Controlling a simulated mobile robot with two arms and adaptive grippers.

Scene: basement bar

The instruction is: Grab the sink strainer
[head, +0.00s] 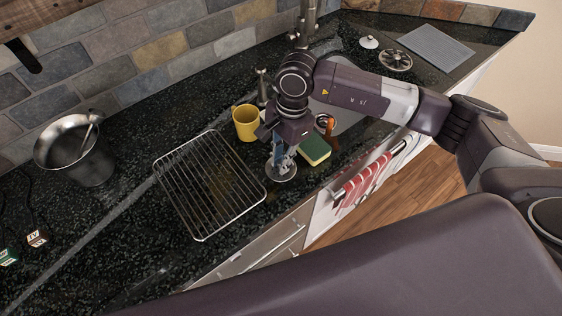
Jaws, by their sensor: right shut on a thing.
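The sink strainer (281,174), a small round metal disc, is at the front part of the dark stone counter, right of the wire rack. My right gripper (280,158) points down over it and is shut on its upper middle part. The gripper hides part of the strainer, and I cannot tell whether the strainer is touching the counter or just above it. My left gripper is not in view.
A wire rack (198,180) lies close on the left, a yellow mug (245,123) behind, a green and yellow sponge (314,150) on the right. A steel bucket (75,150) stands far left. A round metal piece (395,60) and grey mat (436,47) lie at the back right.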

